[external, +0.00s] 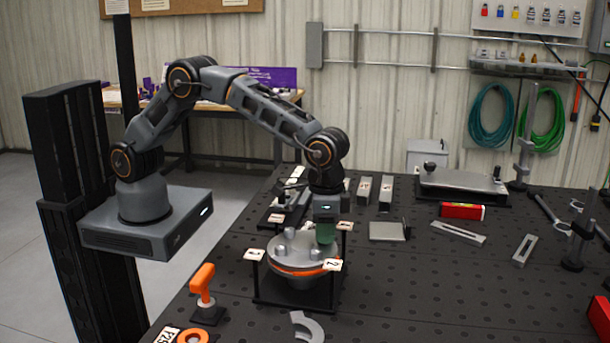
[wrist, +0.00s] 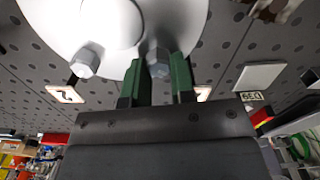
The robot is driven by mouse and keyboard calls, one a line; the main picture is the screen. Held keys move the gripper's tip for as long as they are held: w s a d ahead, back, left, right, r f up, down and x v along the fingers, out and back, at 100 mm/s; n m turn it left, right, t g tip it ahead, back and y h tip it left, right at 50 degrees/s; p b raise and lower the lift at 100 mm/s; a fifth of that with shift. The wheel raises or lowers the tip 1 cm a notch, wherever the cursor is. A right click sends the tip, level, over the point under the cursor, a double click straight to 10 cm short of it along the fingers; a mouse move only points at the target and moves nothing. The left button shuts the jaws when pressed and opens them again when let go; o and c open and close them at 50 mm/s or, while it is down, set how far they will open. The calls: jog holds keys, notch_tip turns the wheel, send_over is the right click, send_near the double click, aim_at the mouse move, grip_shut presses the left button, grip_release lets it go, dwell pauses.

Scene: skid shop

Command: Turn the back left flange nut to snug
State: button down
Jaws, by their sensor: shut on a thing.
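The round grey flange (external: 292,265) with an orange gasket band sits on a black stand with numbered tags. Grey nuts show on its top, one at the front left (external: 281,250) and one at the front right (external: 316,254). My gripper (external: 325,232) points down at the flange's back right side in the external view, its green fingers shut on a flange nut. In the wrist view my gripper (wrist: 163,72) has this hex nut (wrist: 158,61) at its fingertips, partly hidden. Another hex nut (wrist: 85,63) stands apart, left of the fingers. I cannot tell how tight the nuts are.
An orange-handled tool (external: 202,285) stands front left of the flange, and a grey C-shaped piece (external: 307,326) lies in front. A small grey plate (external: 388,231) and a red box (external: 462,211) lie to the right.

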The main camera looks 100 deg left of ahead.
jog(key=shift+m, duration=1)
jog(key=c, duration=1)
grip_release()
jog(key=shift+o, duration=0.2)
notch_tip(320, 180, up, 14)
jog(key=b, duration=0.1)
jog(key=shift+f, duration=0.1)
